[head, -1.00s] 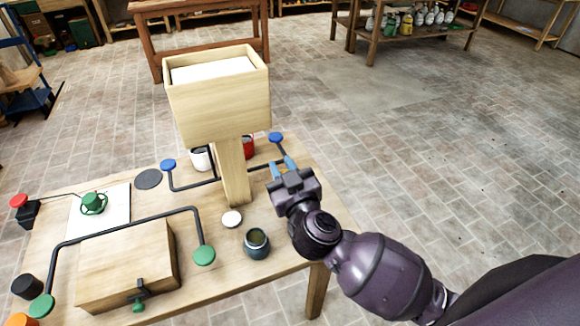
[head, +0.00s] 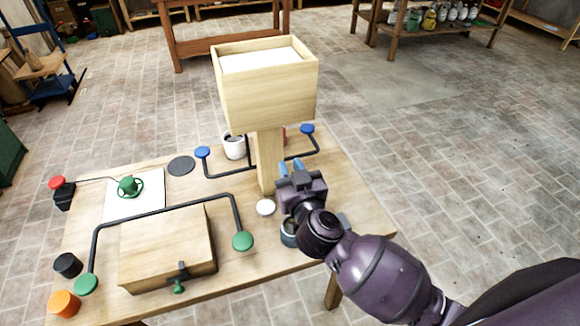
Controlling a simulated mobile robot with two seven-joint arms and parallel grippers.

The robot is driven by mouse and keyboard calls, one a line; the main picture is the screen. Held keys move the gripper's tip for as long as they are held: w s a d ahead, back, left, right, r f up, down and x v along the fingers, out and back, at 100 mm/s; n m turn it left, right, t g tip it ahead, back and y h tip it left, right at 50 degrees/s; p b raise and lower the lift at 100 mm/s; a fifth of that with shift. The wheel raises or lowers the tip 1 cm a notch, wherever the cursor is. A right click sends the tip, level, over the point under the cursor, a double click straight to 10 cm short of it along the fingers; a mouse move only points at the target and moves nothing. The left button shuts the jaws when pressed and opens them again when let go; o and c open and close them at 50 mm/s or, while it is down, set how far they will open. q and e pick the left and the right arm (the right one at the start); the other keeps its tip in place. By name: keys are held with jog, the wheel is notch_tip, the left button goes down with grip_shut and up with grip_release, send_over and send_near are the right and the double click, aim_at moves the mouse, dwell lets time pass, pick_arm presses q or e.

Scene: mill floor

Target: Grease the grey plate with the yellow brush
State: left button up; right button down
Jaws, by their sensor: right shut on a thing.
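A dark grey round plate (head: 181,165) lies flat on the wooden table (head: 235,285), left of the hopper's post. My right gripper (head: 290,170) is just right of that post, well to the right of the plate. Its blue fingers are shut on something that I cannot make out. I cannot see a yellow brush anywhere. A dark jar (head: 288,232) is mostly hidden behind my right wrist. My left gripper is out of view.
A wooden hopper (head: 265,95) stands tall on its post beside my gripper. A wooden box (head: 160,250) with a black bar over it is at front. A white mug (head: 234,148), green wheel (head: 130,186) and white puck (head: 265,207) are on the table.

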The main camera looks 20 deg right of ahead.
pick_arm(q)
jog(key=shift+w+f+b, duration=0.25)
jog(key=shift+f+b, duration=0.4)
jog(key=shift+b, duration=0.3)
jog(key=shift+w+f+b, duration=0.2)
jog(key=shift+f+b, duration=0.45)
jog(key=shift+b, duration=0.35)
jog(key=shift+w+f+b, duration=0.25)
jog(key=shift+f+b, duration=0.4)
jog(key=shift+b, duration=0.3)
pick_arm(e)
jog(key=shift+a+f, duration=0.15)
jog(key=shift+f, duration=2.7)
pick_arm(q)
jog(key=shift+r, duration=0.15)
pick_arm(e)
jog(key=shift+r, duration=0.1)
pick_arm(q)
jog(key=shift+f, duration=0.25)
pick_arm(e)
jog(key=shift+f, duration=0.6)
